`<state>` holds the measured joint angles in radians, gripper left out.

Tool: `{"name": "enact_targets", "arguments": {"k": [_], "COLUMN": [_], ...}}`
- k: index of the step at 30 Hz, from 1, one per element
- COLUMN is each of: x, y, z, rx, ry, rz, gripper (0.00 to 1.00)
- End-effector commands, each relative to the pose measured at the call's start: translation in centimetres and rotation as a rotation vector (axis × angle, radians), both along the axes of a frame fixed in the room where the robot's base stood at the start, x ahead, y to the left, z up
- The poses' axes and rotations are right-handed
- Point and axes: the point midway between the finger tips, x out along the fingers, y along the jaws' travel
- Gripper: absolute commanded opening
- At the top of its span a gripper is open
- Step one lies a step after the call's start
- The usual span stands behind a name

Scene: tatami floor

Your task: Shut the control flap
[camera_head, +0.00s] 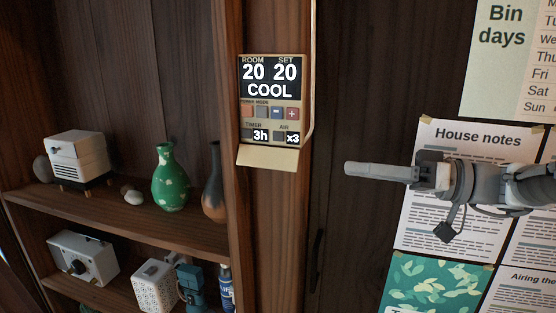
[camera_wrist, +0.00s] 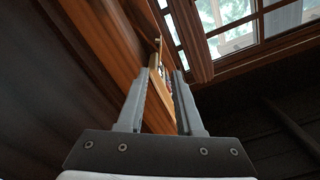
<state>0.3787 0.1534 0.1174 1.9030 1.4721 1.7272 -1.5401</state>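The control panel (camera_head: 269,92) is a beige wall unit on a wooden post. Its display reads ROOM 20, SET 20 and COOL, with a row of coloured buttons below. The control flap (camera_head: 267,157) is open, folded down and tilted outward at the panel's lower edge. My gripper (camera_head: 348,169) is to the right of the flap, at about its height in the picture, and apart from it. In the wrist view its two fingers (camera_wrist: 162,76) stand apart with nothing gripped. A tan strip of the panel or flap shows beyond them, too small to tell which.
A shelf (camera_head: 95,208) at left holds a green vase (camera_head: 171,178), a dark vase (camera_head: 214,183) and a white box (camera_head: 79,157). A pale cable (camera_head: 312,80) runs beside the panel. House notes (camera_head: 475,150) hang behind my arm. The dark wall between flap and gripper is clear.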

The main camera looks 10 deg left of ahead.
Motion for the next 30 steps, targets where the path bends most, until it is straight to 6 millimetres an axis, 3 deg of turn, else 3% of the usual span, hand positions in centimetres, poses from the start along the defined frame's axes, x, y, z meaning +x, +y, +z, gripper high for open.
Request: {"name": "enact_targets", "arguments": {"k": [18, 24, 30], "x": [0.8, 1.1, 1.2], "y": [13.0, 15.3, 15.9], "z": [0.0, 0.0, -0.1], "rx": [-0.003, -0.003, -0.003], "ry": [0.002, 0.003, 0.003], "rz": [0.004, 0.003, 0.000], "gripper": [0.35, 0.35, 0.35]}}
